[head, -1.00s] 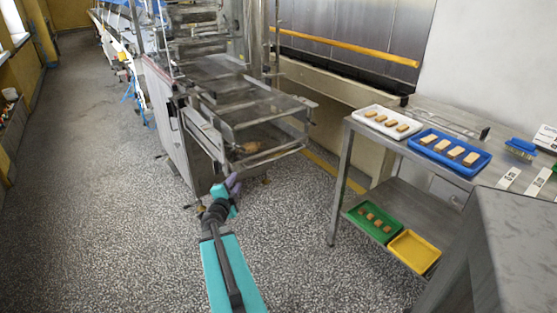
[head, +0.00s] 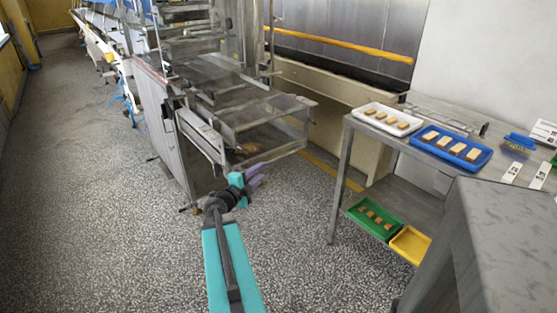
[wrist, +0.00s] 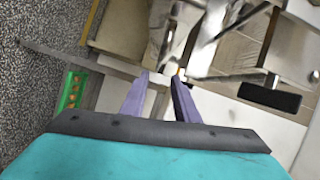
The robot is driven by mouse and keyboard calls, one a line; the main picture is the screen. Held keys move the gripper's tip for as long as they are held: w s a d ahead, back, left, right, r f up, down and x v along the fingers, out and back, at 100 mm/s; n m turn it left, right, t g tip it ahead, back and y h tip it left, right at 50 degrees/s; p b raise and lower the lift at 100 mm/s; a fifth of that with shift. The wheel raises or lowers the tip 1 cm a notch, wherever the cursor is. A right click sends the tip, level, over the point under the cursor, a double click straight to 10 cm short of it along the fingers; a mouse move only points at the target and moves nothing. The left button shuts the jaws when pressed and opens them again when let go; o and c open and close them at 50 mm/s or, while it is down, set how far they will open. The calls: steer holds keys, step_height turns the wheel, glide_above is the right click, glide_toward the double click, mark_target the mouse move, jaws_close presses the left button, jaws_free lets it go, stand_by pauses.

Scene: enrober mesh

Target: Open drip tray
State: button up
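The enrober's metal frame (head: 185,120) stands left of centre in the head view, with an open mesh section (head: 255,107) at its near end. Beneath the mesh is a low metal tray-like part (head: 272,155) with a brown patch on it; I cannot tell for sure that this is the drip tray. My gripper (head: 262,175) is just in front of and below this part, apparently apart from it. In the wrist view my gripper (wrist: 160,77) shows two purple fingers spread with nothing between them. A black bar (wrist: 270,97) on a pale metal surface lies to their right.
A steel table (head: 345,150) stands to the right, with a white tray (head: 362,115) and a blue tray (head: 428,148) of biscuits on top. A green tray (head: 350,212) and a yellow tray (head: 397,245) sit on its lower shelf. The speckled floor at left is clear.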

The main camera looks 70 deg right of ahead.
mark_target(275, 160)
steer(key=shift+s+d, duration=0.3)
steer(key=shift+s+d+f+p, duration=0.15)
steer(key=shift+s+d, duration=0.25)
steer(key=shift+d, duration=1.85)
steer(key=shift+s+d+f+p, duration=0.1)
steer(key=shift+s+d+f, duration=0.2)
steer(key=shift+d, duration=1.9)
steer(key=shift+s+d+f+p, duration=0.1)
steer(key=shift+s+d, duration=0.35)
steer(key=shift+d, duration=1.8)
